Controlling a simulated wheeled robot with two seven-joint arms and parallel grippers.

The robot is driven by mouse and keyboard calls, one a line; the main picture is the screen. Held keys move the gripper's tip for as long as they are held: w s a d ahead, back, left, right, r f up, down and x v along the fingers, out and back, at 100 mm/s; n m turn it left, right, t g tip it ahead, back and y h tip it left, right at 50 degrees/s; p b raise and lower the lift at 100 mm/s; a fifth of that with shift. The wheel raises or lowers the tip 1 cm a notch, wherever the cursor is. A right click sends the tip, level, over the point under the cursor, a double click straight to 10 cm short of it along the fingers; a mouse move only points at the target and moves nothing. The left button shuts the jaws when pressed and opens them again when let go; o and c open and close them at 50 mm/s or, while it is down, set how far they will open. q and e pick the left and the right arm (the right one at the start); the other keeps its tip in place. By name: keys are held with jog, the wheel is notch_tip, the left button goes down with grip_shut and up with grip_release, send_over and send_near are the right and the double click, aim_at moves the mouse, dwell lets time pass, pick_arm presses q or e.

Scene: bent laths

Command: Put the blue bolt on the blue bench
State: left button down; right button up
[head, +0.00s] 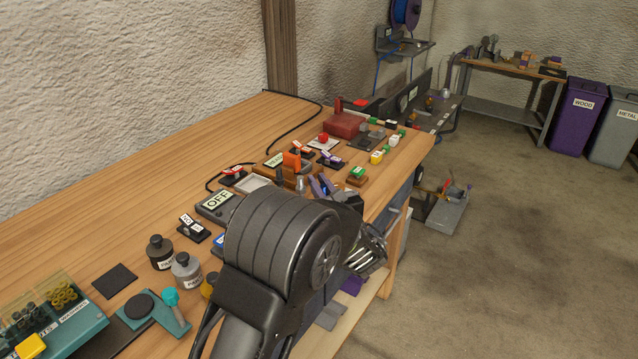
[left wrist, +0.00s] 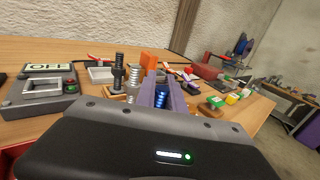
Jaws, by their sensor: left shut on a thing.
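My left gripper (head: 325,186) reaches over the wooden workbench in the head view, with purple fingers. In the left wrist view the gripper (left wrist: 165,94) is shut on a narrow blue threaded thing, seemingly the blue bolt (left wrist: 161,97), between the fingers. In the head view my arm and the fingers mostly hide the bolt. A dark bolt (left wrist: 118,72) and a silver bolt (left wrist: 133,82) stand upright just left of the fingers. I cannot make out for certain which surface is the blue bench. My right gripper does not show.
The wooden workbench (head: 150,190) holds an OFF switch box (head: 217,201), an orange block (head: 292,160), a red box (head: 344,124) and small labelled blocks. A far bench (head: 510,70) and bins (head: 578,115) stand beyond open floor.

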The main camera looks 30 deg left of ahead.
aim_at(325, 192)
pick_arm(q)
jog(key=c, duration=1.3)
grip_release()
jog(key=shift+c, duration=0.2)
jog(key=shift+v, duration=3.9)
